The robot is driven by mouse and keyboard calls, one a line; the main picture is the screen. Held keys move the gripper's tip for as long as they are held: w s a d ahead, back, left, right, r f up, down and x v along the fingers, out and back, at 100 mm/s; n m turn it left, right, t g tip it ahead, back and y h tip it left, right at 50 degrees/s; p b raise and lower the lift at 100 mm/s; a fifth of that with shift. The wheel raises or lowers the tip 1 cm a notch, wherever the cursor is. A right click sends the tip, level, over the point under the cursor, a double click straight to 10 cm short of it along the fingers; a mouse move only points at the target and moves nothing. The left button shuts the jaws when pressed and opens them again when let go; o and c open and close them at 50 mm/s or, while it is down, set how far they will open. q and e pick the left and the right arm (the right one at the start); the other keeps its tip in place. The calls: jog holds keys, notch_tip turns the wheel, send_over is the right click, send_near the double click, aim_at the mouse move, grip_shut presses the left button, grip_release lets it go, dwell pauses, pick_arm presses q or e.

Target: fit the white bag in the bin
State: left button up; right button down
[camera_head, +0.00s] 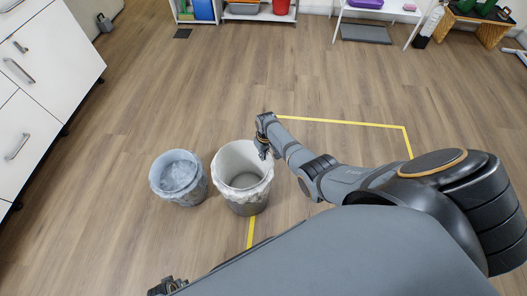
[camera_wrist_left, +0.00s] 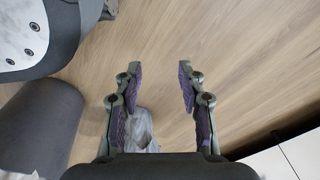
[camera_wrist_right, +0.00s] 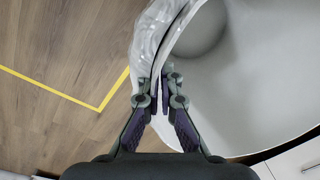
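The bin (camera_head: 247,207) stands on the floor at mid-picture in the head view. The white bag (camera_head: 222,163) lines it and is folded over its rim, with a crumpled edge outside. In the right wrist view the white bag (camera_wrist_right: 150,42) hangs over the rim at the upper middle. My right gripper (camera_head: 264,151) is at the rim's right side. In its wrist view the right gripper (camera_wrist_right: 164,84) has its fingertips closed together on the bag's edge at the rim. My left gripper (camera_wrist_left: 158,82) is open and empty, away from the bin.
A second bin with a bluish-grey bag (camera_head: 178,175) stands close to the left. A white drawer cabinet (camera_head: 40,75) is at the far left. Yellow tape (camera_head: 340,122) marks the floor. Shelves (camera_head: 260,12) line the back. The floor between is clear.

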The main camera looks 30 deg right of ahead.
aim_at(263, 163)
pick_arm(q)
jog(key=shift+w+d+r+b, duration=0.2)
jog(key=shift+w+r+b, duration=0.25)
jog(key=shift+w, duration=0.2)
pick_arm(e)
jog(key=shift+f, duration=0.5)
pick_arm(q)
jog(key=shift+w+r, duration=0.2)
jog(key=shift+r, duration=0.05)
pick_arm(e)
jog(key=shift+f, duration=0.15)
pick_arm(q)
jog(key=shift+w+d+r, duration=0.15)
jog(key=shift+w+r, duration=0.15)
jog(key=shift+w, duration=0.05)
pick_arm(e)
jog(key=shift+f, duration=0.2)
pick_arm(q)
jog(key=shift+w+d+r+b, duration=0.25)
jog(key=shift+w+r+b, duration=0.2)
jog(key=shift+r, duration=0.3)
jog(key=shift+w+d+r+b, duration=0.2)
jog(key=shift+w+r+b, duration=0.2)
jog(key=shift+r, duration=0.3)
pick_arm(e)
jog(key=shift+f, duration=0.7)
